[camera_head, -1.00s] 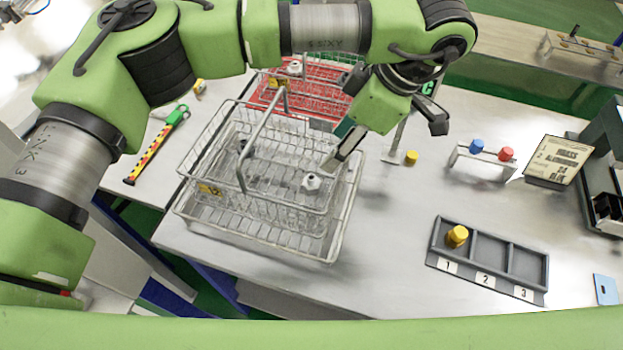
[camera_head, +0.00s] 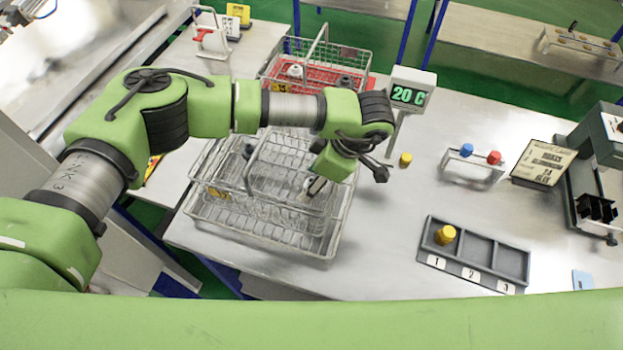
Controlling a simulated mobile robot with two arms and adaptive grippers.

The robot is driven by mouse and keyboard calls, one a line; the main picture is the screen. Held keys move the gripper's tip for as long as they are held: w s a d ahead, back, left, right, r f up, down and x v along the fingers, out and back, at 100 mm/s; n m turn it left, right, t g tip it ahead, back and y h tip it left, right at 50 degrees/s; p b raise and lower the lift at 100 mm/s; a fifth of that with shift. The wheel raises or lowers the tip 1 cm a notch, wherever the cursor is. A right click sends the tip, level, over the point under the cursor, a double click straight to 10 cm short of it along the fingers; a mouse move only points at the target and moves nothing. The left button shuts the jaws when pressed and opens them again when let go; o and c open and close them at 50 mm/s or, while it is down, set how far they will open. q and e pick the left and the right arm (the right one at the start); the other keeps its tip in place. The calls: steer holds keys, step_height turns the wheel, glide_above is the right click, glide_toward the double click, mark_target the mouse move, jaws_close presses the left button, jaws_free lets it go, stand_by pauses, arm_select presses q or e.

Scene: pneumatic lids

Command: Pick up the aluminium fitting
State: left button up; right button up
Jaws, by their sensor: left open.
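The silver-white aluminium fitting (camera_head: 307,184) is in the near wire basket (camera_head: 335,225), toward its right side, mostly hidden by a finger of my left gripper. A similar pale fitting (camera_head: 295,71) is in the far wire basket with the red base (camera_head: 325,75). My left gripper (camera_head: 343,182) is open, with its fingers spread at the right side of the near basket. One finger is over or beside the fitting; I cannot tell whether they touch. My right gripper is not in view.
A dark fitting (camera_head: 248,151) is in the near basket. A display reading 20 C (camera_head: 410,92) stands behind, with a yellow cap (camera_head: 405,159) nearby. A numbered tray (camera_head: 480,270) holds a yellow cap (camera_head: 445,235) in slot 1. A rack (camera_head: 473,168) bears blue and red caps. The table between is clear.

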arm_select(q)
steer(key=shift+f, duration=0.2)
steer(key=c, duration=1.2)
steer(key=shift+r, duration=0.15)
